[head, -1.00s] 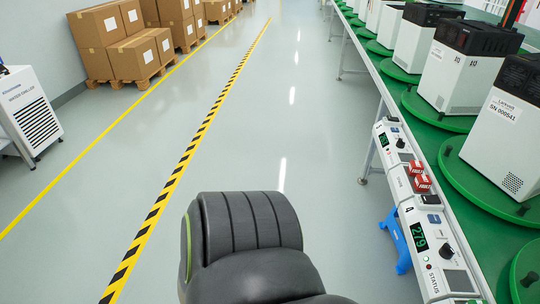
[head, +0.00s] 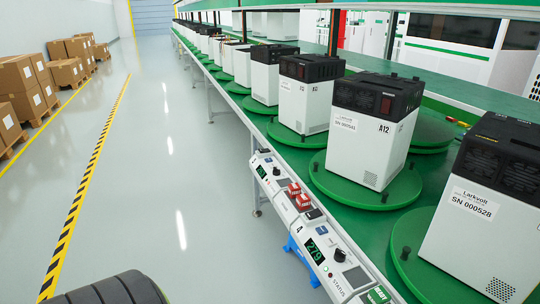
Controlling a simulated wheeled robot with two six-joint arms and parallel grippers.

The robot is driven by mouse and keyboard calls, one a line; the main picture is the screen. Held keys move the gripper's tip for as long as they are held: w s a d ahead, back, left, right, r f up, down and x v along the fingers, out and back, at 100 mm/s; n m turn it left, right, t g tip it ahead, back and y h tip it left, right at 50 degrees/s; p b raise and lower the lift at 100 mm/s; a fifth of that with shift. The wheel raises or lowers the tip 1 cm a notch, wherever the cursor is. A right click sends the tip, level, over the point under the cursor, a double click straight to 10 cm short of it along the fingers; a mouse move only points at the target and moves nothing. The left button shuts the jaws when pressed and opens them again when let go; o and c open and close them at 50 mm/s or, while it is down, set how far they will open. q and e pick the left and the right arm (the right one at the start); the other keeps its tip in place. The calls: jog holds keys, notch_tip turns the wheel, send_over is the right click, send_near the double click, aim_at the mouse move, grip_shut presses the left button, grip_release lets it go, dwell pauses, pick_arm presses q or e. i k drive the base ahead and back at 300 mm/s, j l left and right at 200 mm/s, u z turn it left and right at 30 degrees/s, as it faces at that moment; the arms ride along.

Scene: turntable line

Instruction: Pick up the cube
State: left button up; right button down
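I cannot make out anything that is clearly a cube in the head view. The line carries boxy white units with black tops, such as the one marked A12 (head: 350,146), each on a round green turntable (head: 402,190). Another unit (head: 480,222), labelled SN 000528, stands on a turntable at the right. Neither of my grippers is in view.
A control rail with red switches (head: 299,198) and a green 279 display (head: 314,252) runs along the table's front edge. A blue stool-like thing (head: 300,259) is under it. Cartons (head: 21,103) stand at the far left. The grey floor (head: 150,200) between is clear.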

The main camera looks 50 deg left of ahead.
aim_at(295, 189)
jog(key=j+u, duration=0.15)
jog(key=u, duration=1.15)
